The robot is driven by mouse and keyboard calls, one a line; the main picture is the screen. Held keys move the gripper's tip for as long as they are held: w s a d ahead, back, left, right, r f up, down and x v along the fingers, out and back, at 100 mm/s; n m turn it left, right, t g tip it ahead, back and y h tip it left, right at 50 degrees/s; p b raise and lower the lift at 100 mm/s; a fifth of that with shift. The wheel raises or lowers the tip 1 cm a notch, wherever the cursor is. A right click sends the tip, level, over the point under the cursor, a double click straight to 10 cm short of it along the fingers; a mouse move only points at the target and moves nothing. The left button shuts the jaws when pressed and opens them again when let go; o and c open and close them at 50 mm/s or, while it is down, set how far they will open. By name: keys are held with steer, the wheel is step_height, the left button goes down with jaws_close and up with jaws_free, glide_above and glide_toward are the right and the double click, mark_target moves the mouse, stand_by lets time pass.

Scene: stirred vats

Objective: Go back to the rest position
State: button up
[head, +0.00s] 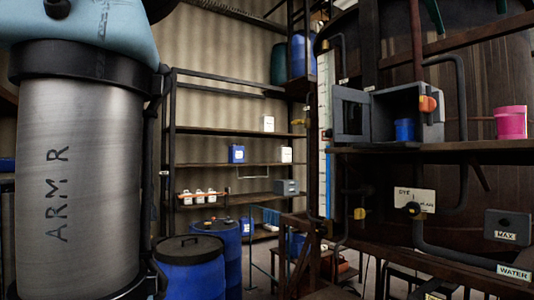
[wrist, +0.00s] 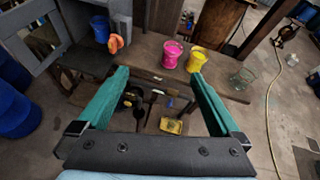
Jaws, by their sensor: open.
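My gripper (wrist: 158,76) shows in the wrist view with its two green fingers spread wide and nothing between them. Below and beyond the fingers is a brown wooden shelf (wrist: 146,50) with a pink cup (wrist: 172,54) and a yellow cup (wrist: 197,59) on it. Both cups stand beyond the fingertips, apart from them. In the head view my gripper is out of sight. A large grey arm link of mine marked "ARM R" fills the left side there.
In the head view an open grey box (head: 409,112) holds a blue cup (head: 404,130), with a pink bucket (head: 510,122) to its right. Blue drums (head: 190,268) stand on the floor by a rack (head: 230,133). A pale hose (wrist: 269,110) lies on the floor at right.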

steer(key=w+a+f+n+y+b, duration=0.1)
steer(key=w+a+f+n+y, duration=0.1)
steer(key=w+f+n, duration=0.6)
steer(key=w+a+f+n+y+b, duration=0.15)
steer(key=w+f, duration=0.25)
steer(key=f, duration=0.7)
steer(key=w+a+f+n+g+y+b, duration=0.1)
steer(key=w+a+f+n, duration=0.25)
steer(key=f, duration=0.35)
steer(key=w+a+f+n+y+b, duration=0.1)
steer(key=w+a+f+n, duration=0.1)
steer(key=a+f+n, duration=0.35)
steer(key=w+a+f+n+g+y+b, duration=0.1)
steer(key=w+a+f+n, duration=0.15)
steer(key=f, duration=0.55)
steer(key=s+a+f+n+g+y+b, duration=0.25)
steer(key=a+f+n, duration=0.85)
steer(key=a+f, duration=0.6)
steer(key=s+a+f+n+g, duration=0.1)
steer(key=s+a+f+n, duration=0.3)
steer(key=f, duration=0.3)
steer(key=s+a+f+n+g+b, duration=0.1)
steer(key=s+a+f+n, duration=0.3)
steer(key=f+n, duration=0.3)
steer(key=shift+s+a+g+y+b, duration=0.15)
steer(key=shift+a+g+y+b, duration=0.2)
steer(key=shift+a, duration=0.1)
steer(key=shift+c, duration=0.4)
